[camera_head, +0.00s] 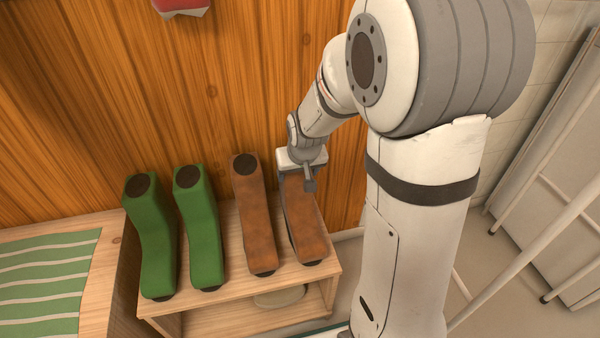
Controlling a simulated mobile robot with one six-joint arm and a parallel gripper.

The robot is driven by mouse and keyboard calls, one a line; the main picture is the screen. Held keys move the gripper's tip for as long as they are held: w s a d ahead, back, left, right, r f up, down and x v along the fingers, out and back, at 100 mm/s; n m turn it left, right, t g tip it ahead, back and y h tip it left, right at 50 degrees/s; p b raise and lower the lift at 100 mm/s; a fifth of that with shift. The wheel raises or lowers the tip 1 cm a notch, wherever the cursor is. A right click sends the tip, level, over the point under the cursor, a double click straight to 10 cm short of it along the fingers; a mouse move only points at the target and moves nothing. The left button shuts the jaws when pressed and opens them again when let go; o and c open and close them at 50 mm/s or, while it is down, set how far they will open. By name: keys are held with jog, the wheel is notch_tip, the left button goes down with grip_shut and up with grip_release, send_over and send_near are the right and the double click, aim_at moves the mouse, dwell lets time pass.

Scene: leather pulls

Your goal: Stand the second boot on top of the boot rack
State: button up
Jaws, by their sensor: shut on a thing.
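Two brown boots stand side by side on top of the wooden boot rack (222,308). The left brown boot (256,218) is upright with its dark opening showing. The right brown boot (304,222) is also on the rack top, near its right end. My gripper (308,182) is shut on the upper shaft of the right brown boot and hides its opening. The sole of this boot looks to be at the rack top, but I cannot tell whether it bears its full weight.
Two green boots (150,236) (199,228) stand on the left of the rack top. A pale object (280,297) lies on the lower shelf. A bench with a green striped cloth (45,278) is at the left. A wood-panelled wall (90,90) rises close behind.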

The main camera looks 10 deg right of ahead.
jog(key=o, duration=1.9)
jog(key=shift+f, duration=0.15)
jog(key=shift+o, duration=0.2)
jog(key=p+v, duration=0.5)
jog(key=v, duration=0.7)
jog(key=s+g, duration=0.3)
jog(key=s, duration=1.3)
jog(key=shift+d+r, duration=0.15)
jog(key=shift+r, duration=0.25)
